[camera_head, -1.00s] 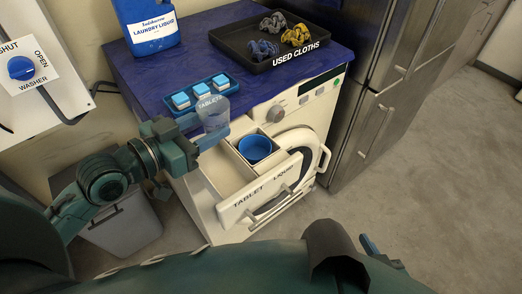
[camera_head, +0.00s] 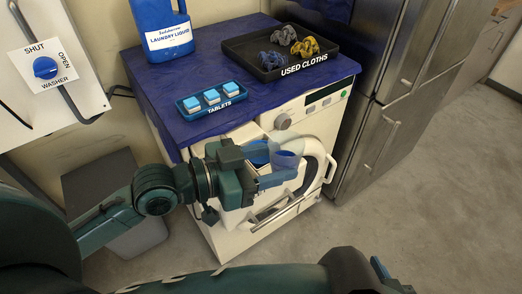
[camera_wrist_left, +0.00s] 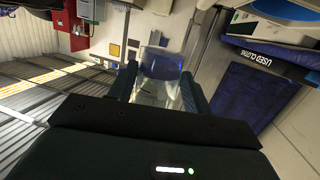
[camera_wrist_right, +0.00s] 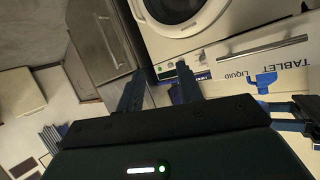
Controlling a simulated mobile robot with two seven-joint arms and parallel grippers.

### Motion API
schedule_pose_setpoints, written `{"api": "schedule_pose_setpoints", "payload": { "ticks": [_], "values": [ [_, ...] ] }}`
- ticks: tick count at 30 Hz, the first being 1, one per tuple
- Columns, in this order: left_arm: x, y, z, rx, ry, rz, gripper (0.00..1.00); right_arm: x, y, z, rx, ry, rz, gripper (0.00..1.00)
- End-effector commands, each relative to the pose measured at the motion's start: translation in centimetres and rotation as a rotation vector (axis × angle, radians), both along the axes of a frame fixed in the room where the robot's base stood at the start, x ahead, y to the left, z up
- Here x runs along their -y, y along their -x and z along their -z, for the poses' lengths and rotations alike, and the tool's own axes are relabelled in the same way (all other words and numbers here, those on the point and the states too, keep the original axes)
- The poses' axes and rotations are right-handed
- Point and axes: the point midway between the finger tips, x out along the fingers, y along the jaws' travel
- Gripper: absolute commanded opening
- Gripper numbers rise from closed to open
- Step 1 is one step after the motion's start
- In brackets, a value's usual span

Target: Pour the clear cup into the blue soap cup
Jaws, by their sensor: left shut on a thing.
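My left gripper (camera_head: 272,172) is shut on the clear cup (camera_head: 287,161), above the open washer drawer. The see-through cup also shows between the fingers in the left wrist view (camera_wrist_left: 161,65). The blue soap cup (camera_head: 258,153) sits in the drawer, just left of and behind the clear cup; the gripper and clear cup partly cover it. I cannot tell how far the clear cup is tilted or what it holds. My right gripper (camera_wrist_right: 158,72) has its fingers apart with nothing between them, in front of the washer.
A tablet tray (camera_head: 211,99), laundry liquid jug (camera_head: 163,32) and used-cloths tray (camera_head: 240,47) stand on the blue washer top. The washer switch panel (camera_head: 47,67) is at left, a grey bin (camera_head: 136,237) below it. A steel fridge (camera_head: 372,140) stands right of the washer; floor beyond is clear.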

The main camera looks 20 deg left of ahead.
Motion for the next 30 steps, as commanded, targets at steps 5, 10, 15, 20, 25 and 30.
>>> {"api": "schedule_pose_setpoints", "payload": {
  "ticks": [5, 10, 15, 20, 25, 30],
  "values": [
    [-0.3, -0.4, 0.5, -0.04, 0.032, -0.001, 0.27, 0.1, -0.2, 0.1, 0.02, 0.0, 0.003, 0.36],
    [-0.6, -0.8, 1.1, -0.11, 0.086, 0.0, 0.27, 0.5, -0.1, 0.0, 0.044, 0.003, 0.012, 0.36],
    [-1.1, -1.4, 1.9, -0.191, 0.147, 0.0, 0.27, 0.9, 0.3, -0.2, 0.07, 0.006, 0.021, 0.36],
    [-1.5, -1.9, 2.5, -0.263, 0.204, 0.0, 0.27, 1.1, 0.6, -0.3, 0.093, 0.012, 0.023, 0.36],
    [-2.1, -2.8, 2.1, -0.371, 0.286, 0.0, 0.27, 1.2, 0.7, -1.1, 0.109, 0.01, 0.024, 0.36],
    [-2.7, -3.6, 2.1, -0.457, 0.353, 0.0, 0.27, 1.2, 0.7, -1.0, 0.108, 0.01, 0.024, 0.36]
  ]
}}
